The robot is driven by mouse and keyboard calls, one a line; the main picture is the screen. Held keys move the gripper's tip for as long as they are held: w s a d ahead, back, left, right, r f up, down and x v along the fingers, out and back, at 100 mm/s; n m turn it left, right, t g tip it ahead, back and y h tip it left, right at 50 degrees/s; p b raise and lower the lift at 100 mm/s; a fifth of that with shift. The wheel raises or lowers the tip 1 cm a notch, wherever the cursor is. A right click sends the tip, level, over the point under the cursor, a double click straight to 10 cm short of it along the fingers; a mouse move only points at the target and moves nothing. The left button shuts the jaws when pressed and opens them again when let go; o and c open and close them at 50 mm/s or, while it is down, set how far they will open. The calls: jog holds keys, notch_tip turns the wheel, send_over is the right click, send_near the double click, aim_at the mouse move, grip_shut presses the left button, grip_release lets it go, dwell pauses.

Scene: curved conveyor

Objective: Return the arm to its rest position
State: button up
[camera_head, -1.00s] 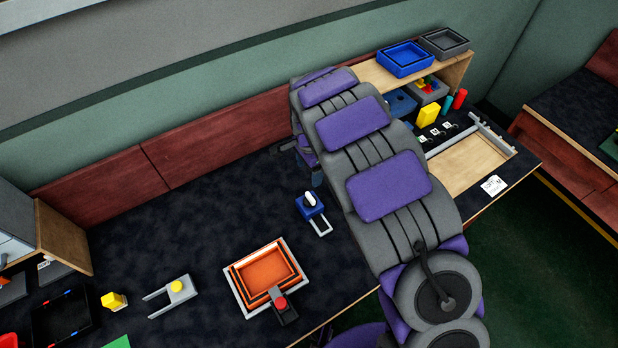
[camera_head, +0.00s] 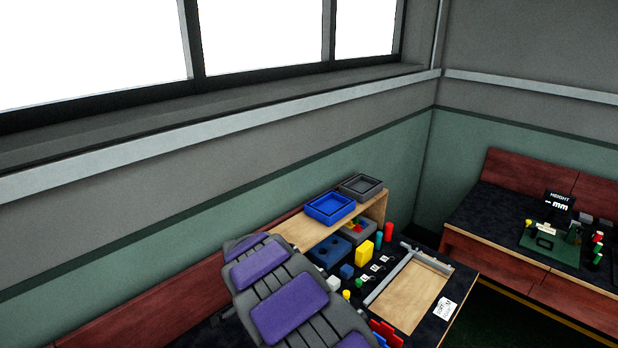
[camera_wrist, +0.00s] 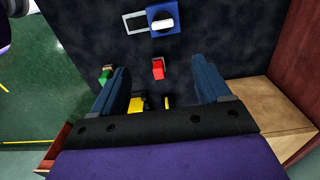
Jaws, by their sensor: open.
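My arm, grey with purple pads, reaches from the lower edge of the head view toward the dark bench; its gripper is hidden there. In the wrist view my gripper (camera_wrist: 165,90) is open, its two blue-grey fingers wide apart with nothing held between them. Beyond and between the fingers a small red block (camera_wrist: 158,68) lies on the dark bench top (camera_wrist: 230,45). A blue block with a white knob (camera_wrist: 163,20) is farther up. Yellow pieces (camera_wrist: 136,104) show near the gripper's base, partly hidden.
A blue tray (camera_head: 329,208) and a grey tray (camera_head: 360,187) stand on a wooden shelf (camera_head: 312,232). A wooden board with a rail (camera_head: 412,292) and several small blocks lie on the bench right of my arm. A second bench (camera_head: 515,235) is at the right. Green floor (camera_wrist: 50,80) shows at left.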

jog(key=s+d+r+n, duration=0.1)
jog(key=s+d+r, duration=0.25)
jog(key=d, duration=0.35)
jog(key=s+d+r, duration=0.2)
jog(key=d+r, duration=0.3)
jog(key=d, duration=0.1)
jog(key=s+d+r+n, duration=0.1)
jog(key=s+d+r, duration=0.2)
jog(key=d+r, duration=0.3)
jog(key=s+d+n+g, duration=0.1)
jog(key=s+d+n, duration=0.2)
jog(key=s, duration=0.9)
jog(key=s+d+r+n, duration=0.1)
jog(key=s+d+n, duration=0.2)
jog(key=s+d, duration=0.5)
jog(key=s, duration=0.5)
jog(key=shift+s+r+g+b, duration=0.15)
jog(key=shift+r+g+b, duration=0.15)
jog(key=shift+g, duration=0.1)
